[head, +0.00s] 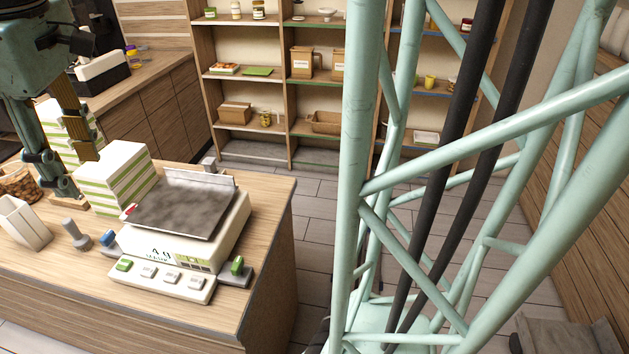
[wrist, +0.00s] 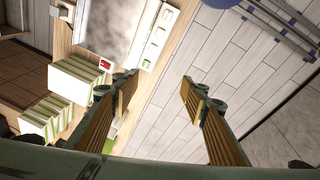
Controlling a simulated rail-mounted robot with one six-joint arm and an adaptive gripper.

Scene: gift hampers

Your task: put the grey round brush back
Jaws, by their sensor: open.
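A small grey item with a knobbed handle and a round base (head: 76,235) stands on the wooden counter (head: 262,225), left of the scale; it looks like the grey round brush, though I cannot be sure. My gripper (head: 78,172) is above the counter's left part, close to the striped boxes, with its fingers apart. I cannot make out the brush in the wrist view.
A scale (head: 185,207) with a dark plate fills the counter's middle. Green-and-white striped boxes (head: 118,182) stand behind it to the left. A white open holder (head: 25,222) and a blue-ended item (head: 108,238) flank the grey item. Shelves (head: 245,100) line the back.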

